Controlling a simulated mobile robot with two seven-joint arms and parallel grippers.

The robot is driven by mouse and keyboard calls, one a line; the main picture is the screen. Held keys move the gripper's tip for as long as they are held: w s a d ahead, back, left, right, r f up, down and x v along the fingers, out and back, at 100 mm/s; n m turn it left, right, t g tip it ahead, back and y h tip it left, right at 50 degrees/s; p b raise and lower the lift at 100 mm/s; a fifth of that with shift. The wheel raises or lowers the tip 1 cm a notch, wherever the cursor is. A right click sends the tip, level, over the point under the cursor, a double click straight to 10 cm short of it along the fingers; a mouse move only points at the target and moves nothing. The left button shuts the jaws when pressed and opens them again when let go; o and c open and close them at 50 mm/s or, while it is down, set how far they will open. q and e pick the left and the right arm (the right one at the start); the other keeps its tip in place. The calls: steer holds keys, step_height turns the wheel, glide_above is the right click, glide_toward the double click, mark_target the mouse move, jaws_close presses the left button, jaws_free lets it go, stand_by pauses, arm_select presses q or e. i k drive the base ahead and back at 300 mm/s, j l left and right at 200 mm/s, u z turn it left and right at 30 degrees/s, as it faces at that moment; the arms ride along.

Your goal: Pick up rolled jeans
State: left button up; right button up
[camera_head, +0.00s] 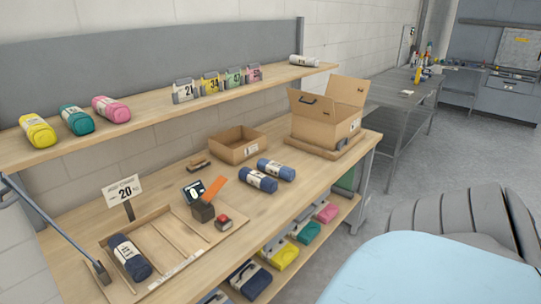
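Two rolled jeans lie side by side on the wooden bench: a dark blue roll with a white label band (257,180), and a similar roll (276,169) just behind and right of it. A third dark blue roll (130,258) lies in the shallow wooden tray (215,246) at the bench's near left. Neither of my grippers shows in the head view, so no contact with any roll is visible.
Yellow (38,130), teal (76,120) and pink (111,109) rolls lie on the upper shelf. An empty cardboard box (237,144) and an open carton (326,121) stand behind the rolls. A number sign (123,190) and a slanted rod (50,225) stand near the tray.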

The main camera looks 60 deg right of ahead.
mark_target(260, 181)
steer(key=z, duration=1.75)
steer(key=u, duration=0.3)
steer(key=i+l+u, duration=0.1)
steer(key=u, duration=0.3)
steer(key=l+u, duration=0.6)
steer(key=u, duration=0.15)
steer(key=l+u, duration=0.4)
steer(key=l, duration=0.7)
steer(key=k, duration=0.05)
